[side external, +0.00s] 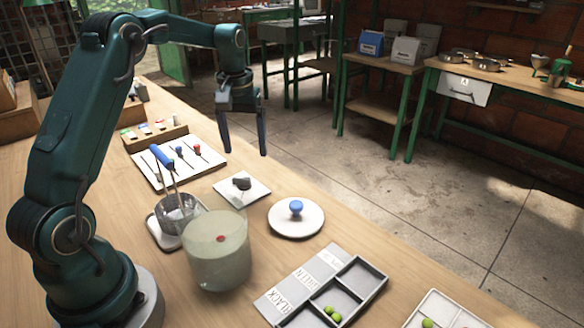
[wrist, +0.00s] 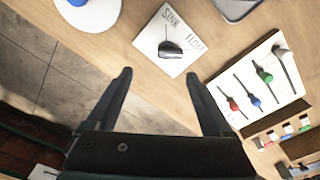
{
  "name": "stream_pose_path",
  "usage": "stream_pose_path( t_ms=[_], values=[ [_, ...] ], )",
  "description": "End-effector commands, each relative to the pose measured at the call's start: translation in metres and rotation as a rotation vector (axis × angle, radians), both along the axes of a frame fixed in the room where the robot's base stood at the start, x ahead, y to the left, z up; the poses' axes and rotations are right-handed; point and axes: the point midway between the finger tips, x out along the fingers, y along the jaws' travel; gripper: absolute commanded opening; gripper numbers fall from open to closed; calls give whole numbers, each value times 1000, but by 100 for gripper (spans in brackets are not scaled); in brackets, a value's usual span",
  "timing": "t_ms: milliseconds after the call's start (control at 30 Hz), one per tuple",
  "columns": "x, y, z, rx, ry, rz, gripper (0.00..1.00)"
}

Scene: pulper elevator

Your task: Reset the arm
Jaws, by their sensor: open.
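My gripper (side external: 243,145) hangs in the air over the far edge of the wooden bench, fingers pointing down, open and empty. In the wrist view my gripper (wrist: 166,88) shows its two fingers wide apart, with bench top and floor between and beyond them. My teal arm is bent, rising from its base at the left and reaching over the bench. Nothing touches the fingers. The closest item below is a white card marked SINK and FLOAT (wrist: 147,50) with a dark object (wrist: 171,50) on it.
A cloudy beaker (side external: 217,262) with a red item, a wire basket (side external: 177,217) with a blue handle, and a white lid (side external: 296,222) with a blue knob stand on the bench. A sorting tray (side external: 357,283) holds green balls. A tool board (side external: 194,163) lies behind. The floor beyond is clear.

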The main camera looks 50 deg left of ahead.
Motion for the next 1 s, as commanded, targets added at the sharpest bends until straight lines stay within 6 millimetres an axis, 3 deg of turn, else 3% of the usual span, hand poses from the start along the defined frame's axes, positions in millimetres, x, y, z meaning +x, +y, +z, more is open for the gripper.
stream_pose_path(
  t_ms=[33,200,500,733,1000],
  values=[
    [1,-10,17,16,-32,-27,85],
    [-12,-51,66,56,-126,-127,85],
    [-68,-115,112,104,-275,-318,85],
    [-124,-150,112,130,-374,-467,85],
    [-176,-168,78,146,-427,-604,85]
  ],
)
